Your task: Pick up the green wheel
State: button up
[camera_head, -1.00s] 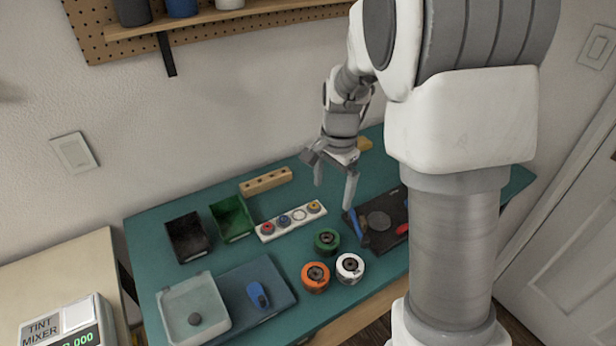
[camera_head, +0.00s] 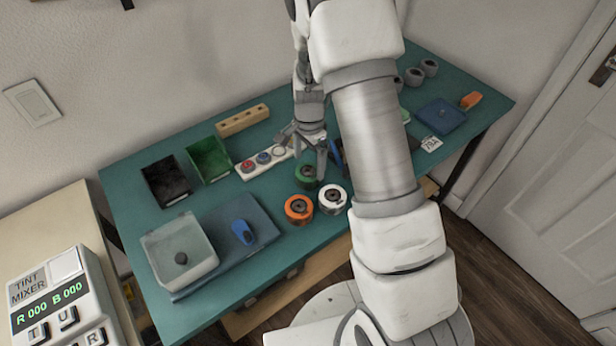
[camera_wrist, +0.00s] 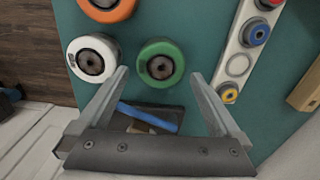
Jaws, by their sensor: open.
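The green wheel (camera_head: 306,184) stands on the teal bench, behind the white wheel (camera_head: 332,199) and the orange wheel (camera_head: 298,209). My gripper (camera_head: 303,157) is open and empty, just above and behind the green wheel, hiding part of it. In the wrist view, the green wheel (camera_wrist: 160,63) shows at the gap between my two spread fingertips, with its dark hub facing the camera. The white wheel (camera_wrist: 93,58) lies just left of the left fingertip. I cannot tell the exact height of the fingertips above the green wheel.
A white strip (camera_head: 250,174) with small coloured parts lies close behind the wheels. A green bin (camera_head: 209,160), a black bin (camera_head: 166,181) and a clear tray (camera_head: 180,250) stand to the left. A blue tool (camera_wrist: 150,118) shows beneath my gripper in the wrist view.

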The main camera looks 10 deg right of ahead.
aim_at(308, 171)
jog(key=shift+a+f+b, duration=0.1)
jog(key=shift+f+b, duration=0.2)
jog(key=shift+f, duration=2.4)
jog(key=c, duration=1.3)
